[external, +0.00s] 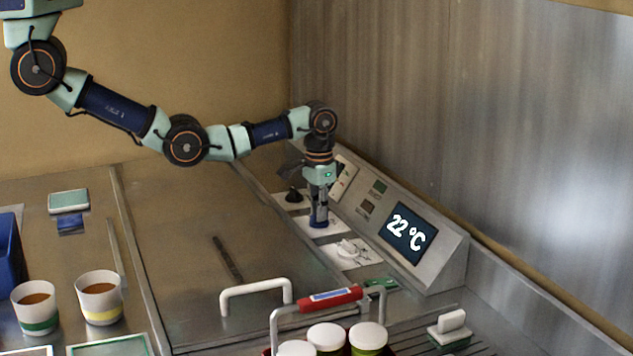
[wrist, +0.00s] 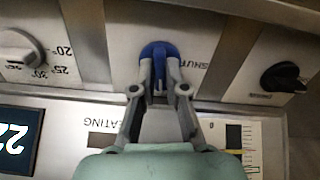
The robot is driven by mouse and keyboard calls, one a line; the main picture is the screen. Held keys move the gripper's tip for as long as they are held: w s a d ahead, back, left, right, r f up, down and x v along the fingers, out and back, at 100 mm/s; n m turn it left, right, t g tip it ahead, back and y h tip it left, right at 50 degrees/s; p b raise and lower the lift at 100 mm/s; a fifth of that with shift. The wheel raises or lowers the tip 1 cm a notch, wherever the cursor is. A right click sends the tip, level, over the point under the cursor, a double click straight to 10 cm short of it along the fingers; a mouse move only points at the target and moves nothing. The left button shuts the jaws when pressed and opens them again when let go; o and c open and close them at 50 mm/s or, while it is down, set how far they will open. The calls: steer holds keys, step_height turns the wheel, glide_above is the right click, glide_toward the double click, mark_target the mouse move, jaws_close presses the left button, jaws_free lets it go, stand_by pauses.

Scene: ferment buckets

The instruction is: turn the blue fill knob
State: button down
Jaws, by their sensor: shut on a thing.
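The blue knob (external: 319,223) sits on a white plate in the row of knobs in front of the slanted control panel. In the wrist view the blue knob (wrist: 158,50) shows at the top centre between my fingertips. My gripper (external: 319,212) points straight down over it and is shut on the knob; it also shows in the wrist view (wrist: 159,88). The fingers hide part of the knob. The plate's label is partly covered.
A white knob (external: 348,248) and a black knob (external: 293,194) flank the blue one. The display (external: 409,234) reads 22 °C. A white lid handle (external: 256,290), a red-gripped carrier (external: 331,299) with jars and two cups (external: 99,298) stand nearer the camera.

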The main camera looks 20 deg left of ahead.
steer(key=n+p, duration=0.1)
steer(key=n, duration=0.4)
steer(key=shift+r+n+p, duration=0.1)
steer(key=shift+n+p, duration=0.2)
steer(key=shift+p, duration=0.1)
steer(key=shift+n+p, duration=0.4)
steer(key=shift+n, duration=1.8)
steer(key=c, duration=1.2)
jaws_free()
step_height(320, 180, up, 12)
